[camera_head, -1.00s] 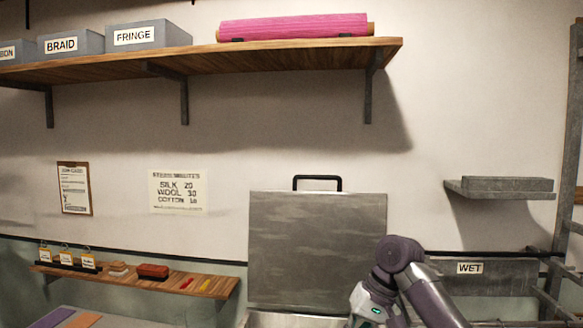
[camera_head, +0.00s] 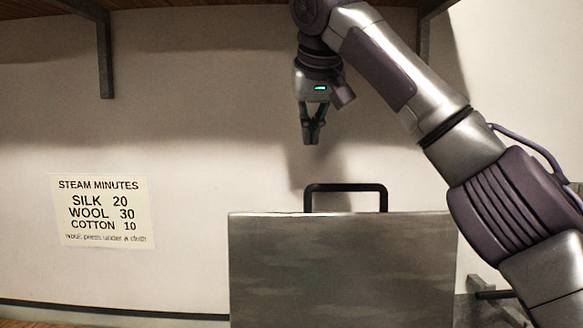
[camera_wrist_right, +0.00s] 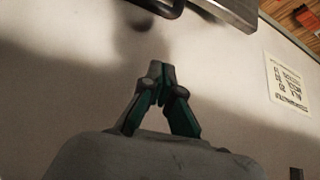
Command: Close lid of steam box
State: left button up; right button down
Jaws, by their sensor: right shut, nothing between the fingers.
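The steam box lid (camera_head: 340,270) is a grey metal panel standing upright, open, in the head view. A black bar handle (camera_head: 345,187) is on its top edge. My right gripper (camera_head: 311,140) is shut and empty, pointing down above the lid and a little left of the handle's middle, apart from it. In the right wrist view the closed fingertips (camera_wrist_right: 156,70) show, with part of the handle (camera_wrist_right: 160,6) and the lid edge (camera_wrist_right: 228,10) at the top. The box body is out of view in the head view. My left gripper is not in view.
A paper sign (camera_head: 103,211) with steam minutes hangs on the wall at left. A wooden shelf on brackets (camera_head: 104,60) crosses the top, close to my right arm. The wall between the sign and the lid is bare.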

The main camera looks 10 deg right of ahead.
jog(key=shift+p+x, duration=0.5)
jog(key=shift+x, duration=0.3)
jog(key=p+x, duration=0.1)
jog(key=x, duration=0.1)
jog(key=p+x, duration=0.1)
jog(key=x, duration=0.4)
jog(key=shift+w+d+p, duration=0.3)
jog(key=shift+w+p, duration=0.05)
jog(key=shift+p, duration=0.05)
jog(key=s, duration=0.2)
jog(key=s+f, duration=0.1)
jog(key=s, duration=0.1)
jog(key=shift+s+a, duration=0.2)
jog(key=shift+s, duration=0.05)
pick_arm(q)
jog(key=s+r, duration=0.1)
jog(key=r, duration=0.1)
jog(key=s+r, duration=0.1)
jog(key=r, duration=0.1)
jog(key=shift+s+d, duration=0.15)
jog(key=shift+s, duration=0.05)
pick_arm(e)
jog(key=shift+w+f, duration=0.1)
jog(key=shift+w, duration=0.1)
